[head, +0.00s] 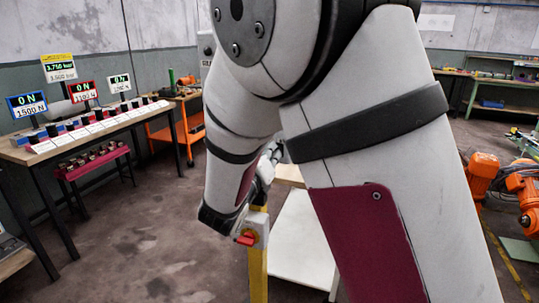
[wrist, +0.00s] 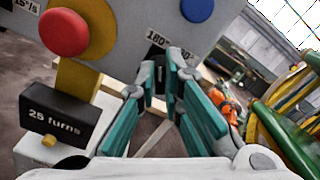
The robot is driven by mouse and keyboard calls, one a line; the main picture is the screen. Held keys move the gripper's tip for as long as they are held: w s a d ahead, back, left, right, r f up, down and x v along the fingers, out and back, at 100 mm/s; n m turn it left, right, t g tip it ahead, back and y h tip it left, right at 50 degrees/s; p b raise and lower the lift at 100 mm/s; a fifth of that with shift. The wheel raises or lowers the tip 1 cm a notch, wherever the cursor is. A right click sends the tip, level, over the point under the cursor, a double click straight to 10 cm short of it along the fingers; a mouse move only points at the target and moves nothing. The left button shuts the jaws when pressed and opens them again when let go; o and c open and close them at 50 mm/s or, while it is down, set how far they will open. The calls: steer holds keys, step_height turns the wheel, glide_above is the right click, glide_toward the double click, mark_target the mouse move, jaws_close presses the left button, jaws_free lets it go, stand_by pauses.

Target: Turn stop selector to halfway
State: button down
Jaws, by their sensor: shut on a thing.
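The stop selector (wrist: 157,68) appears in the wrist view as a small dark knob on the grey panel, just below a black label that starts with "180". My gripper (wrist: 164,78) has its teal fingers around it, shut on it. The fingers cover most of the knob, so I cannot read its angle. In the head view, my arm hides the gripper's fingertips and the selector. The grey control box (head: 263,222) shows there on a yellow post (head: 258,275).
In the wrist view, a red button (wrist: 64,32) on a yellow disc and a black "25 turns" block (wrist: 61,115) are left of my fingers. A blue button (wrist: 197,9) is above. A workbench (head: 100,130) stands left in the head view, with open floor before it.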

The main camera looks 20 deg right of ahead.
steer(key=shift+m, duration=0.3)
steer(key=m+b, duration=0.3)
steer(key=b, duration=0.1)
steer(key=m+b, duration=0.3)
steer(key=m, duration=0.1)
steer(key=m+b, duration=0.4)
steer(key=shift+s+d+f+b, duration=0.1)
steer(key=shift+s+d+b, duration=0.1)
steer(key=shift+d+b, duration=0.1)
steer(key=shift+m, duration=0.3)
steer(key=c, duration=1.7)
jaws_free()
steer(key=v, duration=1.2)
